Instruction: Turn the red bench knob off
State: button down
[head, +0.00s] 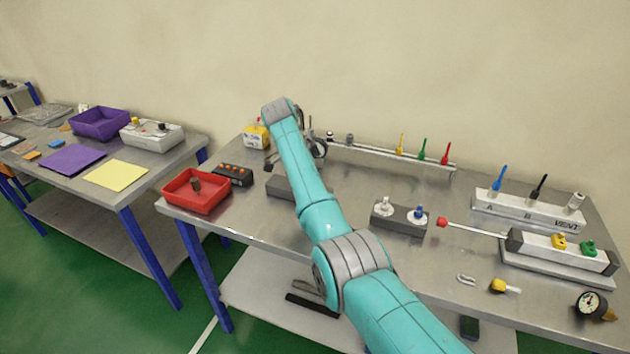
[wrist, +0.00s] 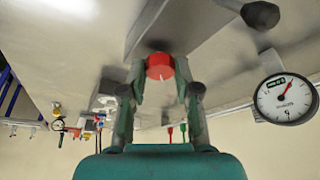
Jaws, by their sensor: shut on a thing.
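The red knob (wrist: 160,67) shows in the wrist view at the upper middle, close to the end of a grey block (wrist: 150,28). My gripper (wrist: 161,82) is shut on this knob, with one finger on each side of it. The knob's setting cannot be read clearly. In the head view my arm reaches to the back left of the bench, and the knob is hidden behind it. Part of a dark finger of my gripper (head: 272,161) shows left of the arm, beside the grey block (head: 283,187).
A pressure gauge (wrist: 286,98) stands close to my gripper. A yellow box (head: 256,136), a red bin (head: 196,190) and a black button box (head: 233,175) lie to the left. A rail with coloured levers (head: 422,150) runs along the back.

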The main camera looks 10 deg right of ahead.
jog(key=c, duration=0.8)
grip_release()
jog(key=v, duration=0.7)
jog(key=shift+a+r, duration=0.15)
